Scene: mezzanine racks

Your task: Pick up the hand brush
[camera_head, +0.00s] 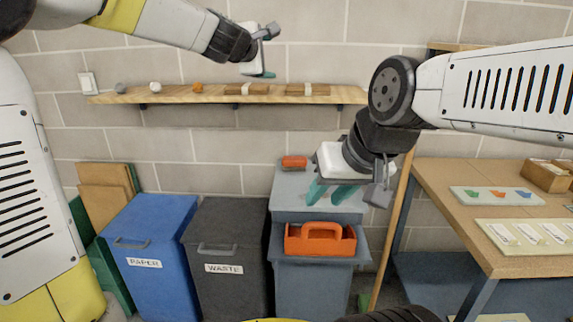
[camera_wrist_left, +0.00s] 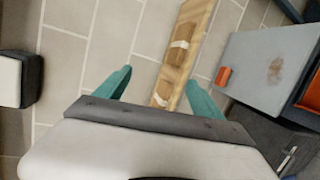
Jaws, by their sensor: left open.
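I cannot make out a hand brush for certain. A small orange object (camera_head: 293,162) lies on top of the grey cabinet (camera_head: 285,201); it is too small to tell whether it is the brush. It also shows at the right in the left wrist view (camera_wrist_left: 222,77). My left gripper (camera_head: 264,74) is open and empty, in front of the wall near the shelf. Its two teal fingers stand apart in the left wrist view (camera_wrist_left: 160,79). My right gripper (camera_head: 331,192) has its teal fingers apart, in front of the cabinet, with nothing seen between them.
A wall shelf (camera_head: 190,96) carries several small objects, including two banded brown blocks. An orange tote (camera_head: 320,241) sits on the cabinet's lower step. Blue (camera_head: 150,235) and dark grey (camera_head: 230,245) bins stand left. A workbench (camera_head: 455,200) with trays stands right, a pole (camera_head: 391,240) beside it.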

